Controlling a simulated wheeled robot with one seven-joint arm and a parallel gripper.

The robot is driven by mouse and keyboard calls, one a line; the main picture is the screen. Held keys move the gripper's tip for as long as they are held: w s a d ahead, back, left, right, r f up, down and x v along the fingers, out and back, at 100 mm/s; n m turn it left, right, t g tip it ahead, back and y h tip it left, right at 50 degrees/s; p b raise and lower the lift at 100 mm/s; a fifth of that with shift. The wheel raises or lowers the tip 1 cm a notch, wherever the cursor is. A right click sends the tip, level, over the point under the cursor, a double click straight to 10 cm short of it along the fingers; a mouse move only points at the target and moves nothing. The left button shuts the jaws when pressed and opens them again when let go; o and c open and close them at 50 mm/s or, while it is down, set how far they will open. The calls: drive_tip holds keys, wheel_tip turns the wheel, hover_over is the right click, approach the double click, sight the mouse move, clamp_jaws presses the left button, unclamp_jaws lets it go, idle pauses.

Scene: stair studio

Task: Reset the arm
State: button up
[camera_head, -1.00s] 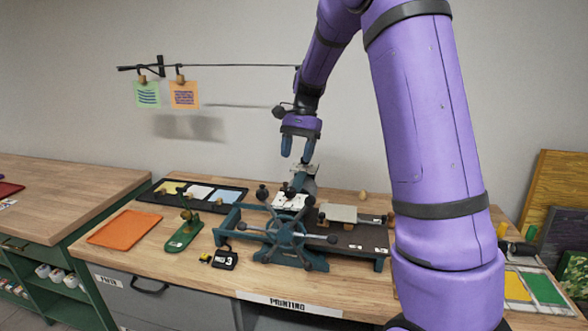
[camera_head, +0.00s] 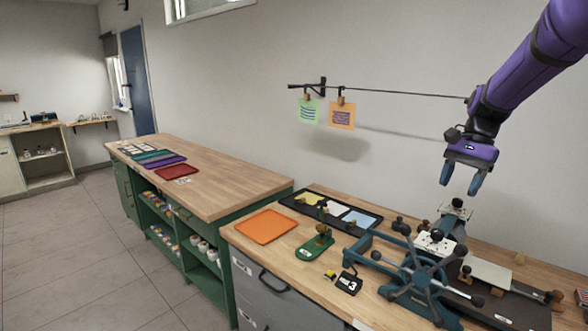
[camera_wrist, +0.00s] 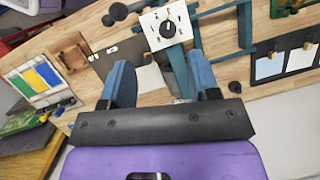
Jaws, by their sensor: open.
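My gripper (camera_head: 462,180) is open and empty, hanging from my purple arm above the printing bench at the right of the head view. Its two blue fingers point down over the blue press (camera_head: 415,285), with clear air between them and the press. In the wrist view my gripper (camera_wrist: 160,72) shows both blue fingers spread apart with nothing held between them. The press's white plate with a dark round knob (camera_wrist: 166,28) lies beyond the fingertips.
A line with two clipped cards (camera_head: 341,115) runs along the wall. Open floor (camera_head: 70,240) lies left.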

drive_tip(key=s+a+r+n+t+h, duration=0.1)
drive_tip(key=s+a+r+n+t, duration=0.2)
drive_tip(key=s, duration=0.4)
drive_tip(key=s+a+r+n+h, duration=0.1)
drive_tip(key=s+a+r+n, duration=0.25)
drive_tip(key=s, duration=0.45)
drive_tip(key=s+a+n+t+h, duration=0.1)
drive_tip(key=s+a+n+t, duration=0.2)
drive_tip(key=s, duration=0.9)
drive_tip(key=shift+s+f+n+t+h, duration=0.3)
drive_tip(key=shift+f+n+t, duration=0.15)
drive_tip(key=shift+n, duration=0.3)
